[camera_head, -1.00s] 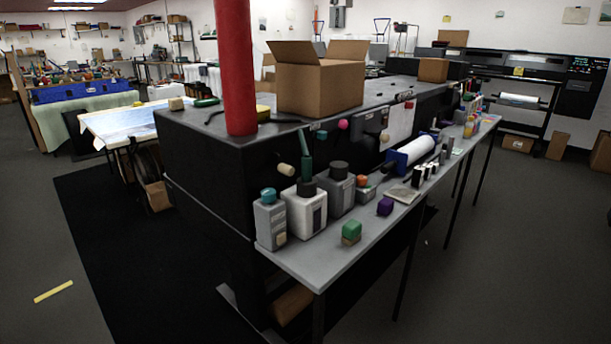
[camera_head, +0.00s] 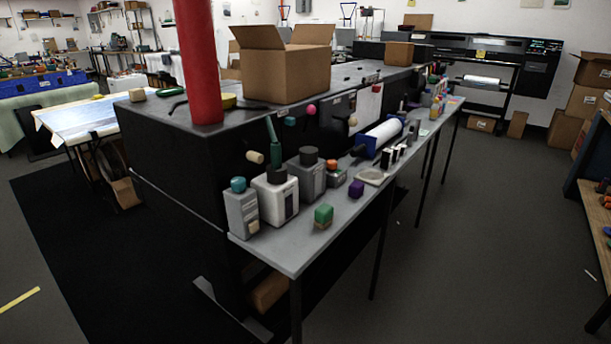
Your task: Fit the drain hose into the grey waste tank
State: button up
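Several tanks stand at the near end of the grey side shelf (camera_head: 290,252). A light grey tank with a teal cap (camera_head: 241,212) is nearest, at the left. A white tank with a black cap (camera_head: 268,205) stands beside it, then a darker grey tank with a black cap (camera_head: 315,180). I cannot tell for sure which grey one is the waste tank. A slim green, tube-like piece (camera_head: 273,137) rises behind the white tank; I cannot tell whether it is the drain hose. A cream cylinder (camera_head: 254,157) juts from the black machine. My gripper is not in view.
A long black machine (camera_head: 165,180) carries an open cardboard box (camera_head: 275,75) and a red post (camera_head: 199,65). Green (camera_head: 323,213) and purple (camera_head: 356,188) blocks sit on the shelf. Open floor (camera_head: 460,240) lies right of it; a workbench (camera_head: 597,225) stands at the right edge.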

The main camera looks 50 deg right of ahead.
aim_at(309, 169)
jog(key=z, duration=0.45)
jog(key=i+j+z, duration=0.15)
jog(key=j+z, duration=0.2)
jog(key=j, duration=0.35)
jog(key=i+j+z, duration=0.1)
jog(key=j+z, duration=0.25)
jog(key=j, duration=0.35)
